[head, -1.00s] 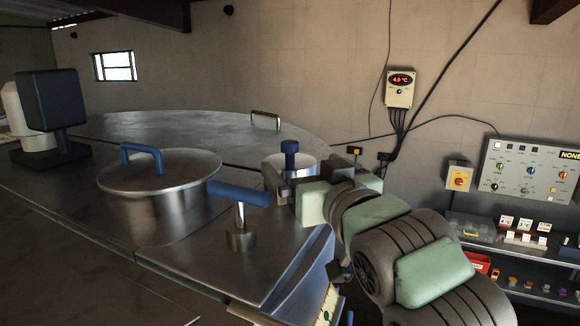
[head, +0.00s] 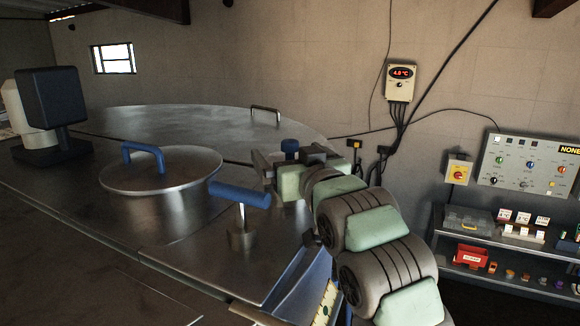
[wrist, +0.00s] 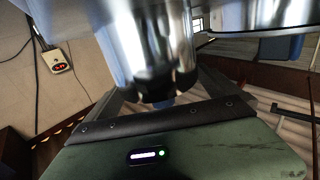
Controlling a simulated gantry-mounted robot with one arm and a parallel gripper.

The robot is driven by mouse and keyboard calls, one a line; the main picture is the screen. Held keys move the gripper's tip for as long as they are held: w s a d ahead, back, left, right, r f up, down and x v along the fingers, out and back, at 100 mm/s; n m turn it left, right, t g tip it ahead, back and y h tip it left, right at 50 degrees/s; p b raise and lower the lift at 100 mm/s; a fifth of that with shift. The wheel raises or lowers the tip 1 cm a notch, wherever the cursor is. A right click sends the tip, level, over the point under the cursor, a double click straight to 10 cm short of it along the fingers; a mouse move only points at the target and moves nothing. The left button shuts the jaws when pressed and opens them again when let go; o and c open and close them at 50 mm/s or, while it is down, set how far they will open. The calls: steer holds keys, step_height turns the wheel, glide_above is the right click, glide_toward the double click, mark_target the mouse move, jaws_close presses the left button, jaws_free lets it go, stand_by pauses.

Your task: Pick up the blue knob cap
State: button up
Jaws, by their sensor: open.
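In the wrist view a shiny metal cylinder (wrist: 150,45) fills the upper middle.
A blue T-handle (head: 240,194) on a metal post stands left of my arm. A round steel lid (head: 185,185) with a blue handle (head: 143,153) is further left. A shelf (head: 500,238) with small items is at right, below a control panel (head: 530,165).

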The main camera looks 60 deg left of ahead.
steer(key=c, duration=1.3)
steer(key=shift+o, duration=0.2)
steer(key=shift+r+b, duration=1)
steer(key=shift+r, duration=4)
steer(key=shift+d, duration=0.1)
